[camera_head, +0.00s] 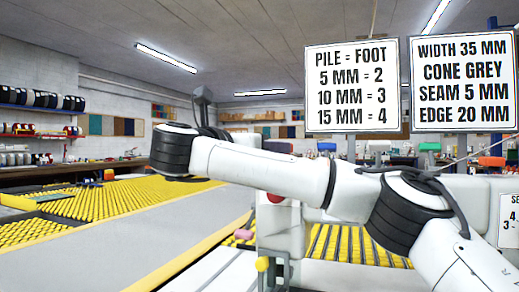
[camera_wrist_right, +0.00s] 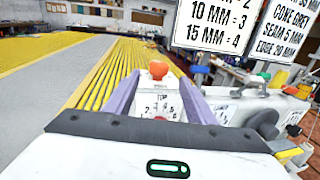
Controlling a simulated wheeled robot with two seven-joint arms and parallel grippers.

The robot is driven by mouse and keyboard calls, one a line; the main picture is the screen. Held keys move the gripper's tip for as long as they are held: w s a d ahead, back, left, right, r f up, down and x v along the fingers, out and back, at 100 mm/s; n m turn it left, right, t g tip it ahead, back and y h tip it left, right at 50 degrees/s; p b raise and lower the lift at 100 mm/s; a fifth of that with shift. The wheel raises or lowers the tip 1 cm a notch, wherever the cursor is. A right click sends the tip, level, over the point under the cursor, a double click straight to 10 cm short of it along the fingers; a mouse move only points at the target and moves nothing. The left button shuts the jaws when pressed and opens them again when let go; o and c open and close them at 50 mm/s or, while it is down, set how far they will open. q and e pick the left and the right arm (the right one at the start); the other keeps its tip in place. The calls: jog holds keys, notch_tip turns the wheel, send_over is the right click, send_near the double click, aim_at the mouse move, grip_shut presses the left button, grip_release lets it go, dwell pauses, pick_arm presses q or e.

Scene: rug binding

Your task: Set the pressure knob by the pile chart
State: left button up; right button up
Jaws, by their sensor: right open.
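The pile chart (camera_head: 352,88) stands upright at upper right in the head view and reads 5 MM = 2, 10 MM = 3, 15 MM = 4. Its lower lines also show in the wrist view (camera_wrist_right: 212,28). An orange-red knob (camera_wrist_right: 158,69) tops a white block with a numbered scale (camera_wrist_right: 158,104); I cannot tell its setting. My right gripper (camera_wrist_right: 158,80) is open, its two purple-grey fingers either side of the knob and block; I cannot tell whether they touch. In the head view my right arm crosses in front of the machine. My left gripper is out of view.
A second sign (camera_head: 461,82) reads width 35 MM, cone grey, seam 5 MM, edge 20 MM. A grey rug (camera_head: 125,235) lies left on yellow rollers (camera_head: 140,192).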

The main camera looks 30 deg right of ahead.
jog(key=p+x, duration=0.1)
jog(key=x, duration=0.7)
jog(key=shift+w+d+r, duration=0.1)
jog(key=shift+w+d, duration=0.05)
jog(key=shift+d, duration=0.05)
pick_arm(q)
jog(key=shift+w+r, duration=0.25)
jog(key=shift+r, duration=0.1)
pick_arm(e)
jog(key=shift+w+d, duration=0.3)
jog(key=shift+d, duration=0.1)
jog(key=c, duration=1)
jog(key=m+g+h+p, duration=0.1)
jog(key=m+g+p, duration=0.1)
jog(key=g+p, duration=0.1)
jog(key=shift+r, duration=0.15)
jog(key=shift+c, duration=0.2)
jog(key=shift+m+g+h+p, duration=0.3)
jog(key=shift+g, duration=0.1)
jog(key=shift+f+g, duration=0.2)
jog(key=shift+g, duration=0.1)
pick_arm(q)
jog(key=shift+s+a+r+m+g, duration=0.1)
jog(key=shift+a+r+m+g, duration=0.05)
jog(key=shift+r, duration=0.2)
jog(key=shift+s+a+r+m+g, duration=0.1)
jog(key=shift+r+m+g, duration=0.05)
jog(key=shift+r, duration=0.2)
